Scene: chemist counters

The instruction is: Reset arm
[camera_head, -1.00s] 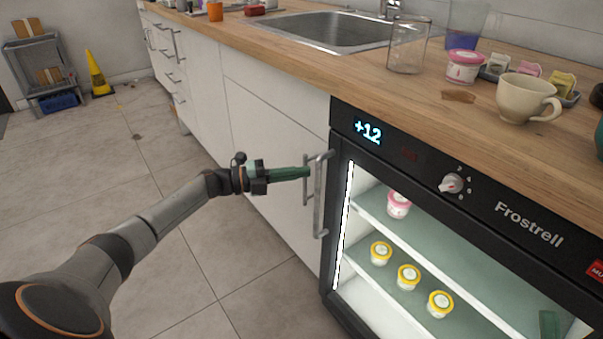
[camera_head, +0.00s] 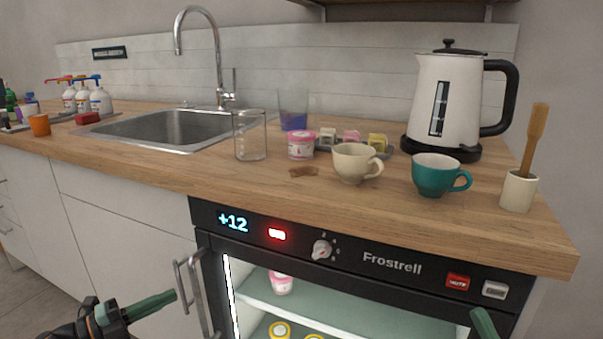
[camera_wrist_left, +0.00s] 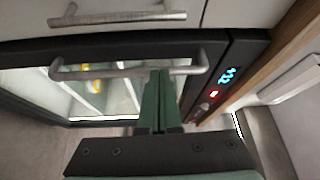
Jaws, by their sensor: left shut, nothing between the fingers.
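My left gripper (camera_head: 152,306) is at the lower left in the head view. A green tip (camera_head: 485,322) at the bottom right of the head view looks like a finger of my right gripper; the rest is out of frame.
The black Frostrell fridge (camera_head: 348,255) stands under the wooden counter (camera_head: 110,150), its glass door seemingly shut. On the counter are a beaker (camera_head: 250,140), a cream cup (camera_head: 352,163), a teal cup (camera_head: 435,178) and a kettle (camera_head: 445,95). Floor shows at the lower left.

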